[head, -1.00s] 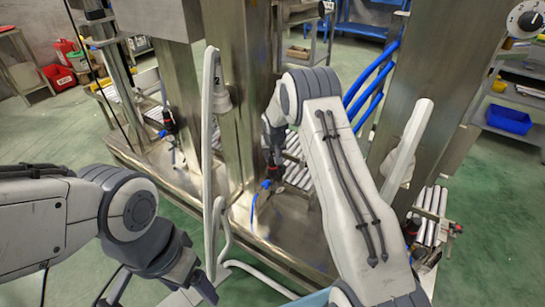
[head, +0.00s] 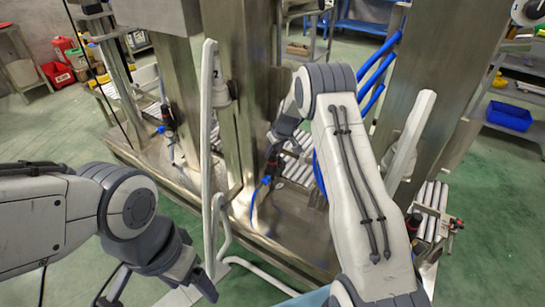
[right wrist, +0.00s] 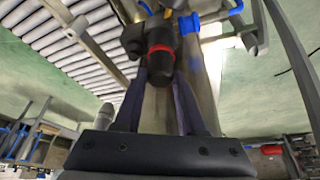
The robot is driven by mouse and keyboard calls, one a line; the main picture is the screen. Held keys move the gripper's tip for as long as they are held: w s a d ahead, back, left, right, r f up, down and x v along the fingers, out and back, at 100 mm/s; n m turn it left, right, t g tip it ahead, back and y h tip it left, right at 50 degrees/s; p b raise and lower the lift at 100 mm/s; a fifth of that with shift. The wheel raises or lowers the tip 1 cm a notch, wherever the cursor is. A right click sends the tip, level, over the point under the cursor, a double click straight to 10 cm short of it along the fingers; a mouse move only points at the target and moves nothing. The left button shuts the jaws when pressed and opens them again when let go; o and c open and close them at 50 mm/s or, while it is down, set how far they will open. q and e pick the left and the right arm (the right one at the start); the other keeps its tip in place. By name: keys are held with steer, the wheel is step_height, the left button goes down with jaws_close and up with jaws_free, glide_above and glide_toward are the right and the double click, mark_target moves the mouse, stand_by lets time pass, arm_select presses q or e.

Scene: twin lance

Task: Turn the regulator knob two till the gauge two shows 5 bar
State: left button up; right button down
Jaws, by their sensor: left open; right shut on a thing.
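The regulator knob (right wrist: 159,62), black with a red ring, sits between the fingers of my right gripper (right wrist: 160,82) in the right wrist view. That gripper is shut on it. In the head view my right gripper (head: 275,143) is at the middle regulator, above a blue fitting (head: 266,180), and mostly covers the knob. A small mark like a 2 shows on the column above. I see no readable face of gauge two. My left gripper (head: 198,279) is open and empty at the lower left, apart from the regulators.
Other regulators stand at the left (head: 168,118) and right (head: 413,222). A pale upright post (head: 209,130) rises between my arms. Steel columns (head: 248,90) and roller tracks (head: 436,200) surround the work area. A white dial (head: 529,12) is cut off at the top right.

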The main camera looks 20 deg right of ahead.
steer(key=n+b, duration=0.1)
steer(key=n+y+b, duration=0.1)
steer(key=b, duration=0.1)
steer(key=shift+d+f+n, duration=0.1)
steer(key=shift+f+n, duration=0.15)
steer(key=shift+n, duration=0.15)
steer(key=shift+n+g+b, duration=0.35)
steer(key=shift+n+g, duration=0.05)
steer(key=shift+n, duration=0.3)
arm_select(q)
steer(key=shift+f+b, duration=0.35)
steer(key=shift+f, duration=2.5)
arm_select(e)
steer(key=shift+r+n+y, duration=0.2)
steer(key=shift+n+y, duration=0.2)
steer(key=shift+n, duration=0.5)
steer(key=shift+g, duration=0.3)
steer(key=shift+c, duration=2.4)
jaws_free()
steer(key=shift+r, duration=0.1)
